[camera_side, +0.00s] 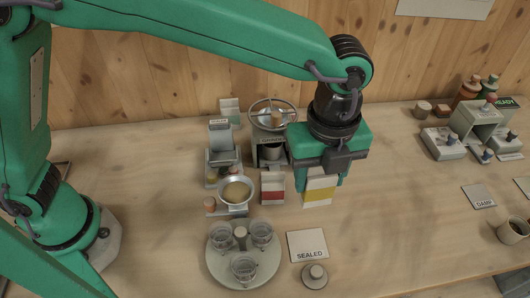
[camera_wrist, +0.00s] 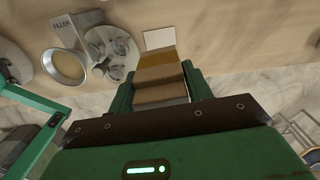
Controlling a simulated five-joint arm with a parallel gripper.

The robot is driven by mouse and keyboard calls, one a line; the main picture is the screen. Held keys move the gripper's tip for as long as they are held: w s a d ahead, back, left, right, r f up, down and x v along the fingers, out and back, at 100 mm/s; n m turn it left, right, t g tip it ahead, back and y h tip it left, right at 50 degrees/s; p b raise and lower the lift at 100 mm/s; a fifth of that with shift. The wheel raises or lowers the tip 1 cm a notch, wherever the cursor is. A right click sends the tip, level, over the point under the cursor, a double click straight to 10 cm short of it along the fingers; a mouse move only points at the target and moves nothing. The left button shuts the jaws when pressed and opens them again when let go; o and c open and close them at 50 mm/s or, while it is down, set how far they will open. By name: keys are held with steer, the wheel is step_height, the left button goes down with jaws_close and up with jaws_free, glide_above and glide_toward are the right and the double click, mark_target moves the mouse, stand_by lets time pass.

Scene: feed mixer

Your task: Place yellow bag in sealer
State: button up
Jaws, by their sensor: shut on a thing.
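The yellow bag (camera_side: 319,188), white with a yellow band low on its front, is upright between the fingers of my gripper (camera_side: 320,178). In the wrist view the bag (camera_wrist: 160,82) fills the gap between the two green fingers. My gripper is shut on it. I cannot tell whether its base touches the table. A similar bag with a red band (camera_side: 272,188) stands just left of it. No machine in view carries a readable sealer label. A grey machine (camera_side: 476,122) with a green READY sign (camera_side: 505,102) stands at the far right.
The filler (camera_side: 222,150) and a machine with a handwheel (camera_side: 272,118) stand left of my gripper. A round tray (camera_side: 216,264) holds several glass cups in front. A SEALED card (camera_side: 308,240) lies nearby. A DAMP card (camera_side: 478,198) and a cup (camera_side: 513,231) are right. The table between is clear.

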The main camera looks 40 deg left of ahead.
step_height(320, 180, up, 4)
steer(key=shift+f, duration=0.2)
steer(key=s+a, duration=0.2)
steer(key=a, duration=0.8)
steer(key=s+a, duration=0.2)
steer(key=a, duration=0.8)
steer(key=shift+m, duration=0.3)
steer(key=f, duration=0.5)
steer(key=shift+w+f, duration=0.2)
steer(key=shift+w, duration=0.1)
glide_above(223, 159)
step_height(223, 159, down, 7)
steer(key=shift+w+f, duration=0.1)
steer(key=shift+f, duration=1.9)
steer(key=shift+f, duration=0.15)
